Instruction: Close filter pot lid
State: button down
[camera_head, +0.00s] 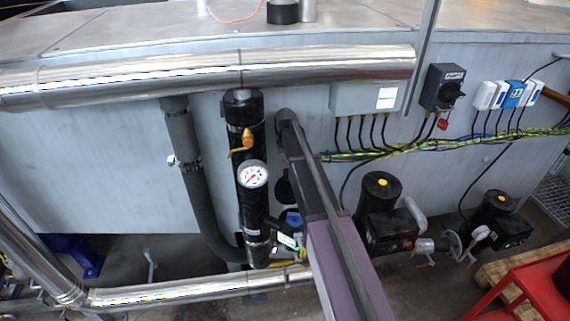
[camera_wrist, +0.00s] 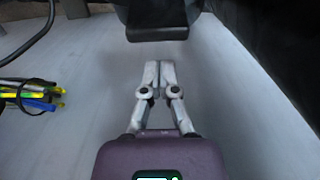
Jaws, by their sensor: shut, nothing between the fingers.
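A black upright cylinder (camera_head: 250,212), which looks like the filter pot, stands against the grey wall in the head view, with a round white gauge (camera_head: 252,174) and an orange valve handle (camera_head: 244,141) on it. I cannot make out its lid or whether it is open. My gripper (camera_wrist: 159,66) is shut and empty in the wrist view, its fingertips together in front of a pale surface. A dark block-like part (camera_wrist: 157,22) is just beyond the fingertips, apart from them in the picture. In the head view my arm crosses right of the cylinder; its gripper is not clearly visible there.
Shiny pipes (camera_head: 200,77) run above and below the cylinder, and a grey hose (camera_head: 190,165) is left of it. A grey junction box (camera_head: 366,98), yellow-green cables (camera_head: 400,150) and black pumps (camera_head: 381,200) are to the right. A cable bundle (camera_wrist: 35,97) is left in the wrist view.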

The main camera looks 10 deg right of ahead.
jog(key=shift+f+b, duration=1.55)
jog(key=shift+f, duration=0.3)
jog(key=shift+a, duration=0.3)
jog(key=shift+s+d, duration=0.1)
jog(key=shift+d, duration=0.1)
jog(key=shift+s+d+r, duration=0.15)
jog(key=shift+d, duration=0.15)
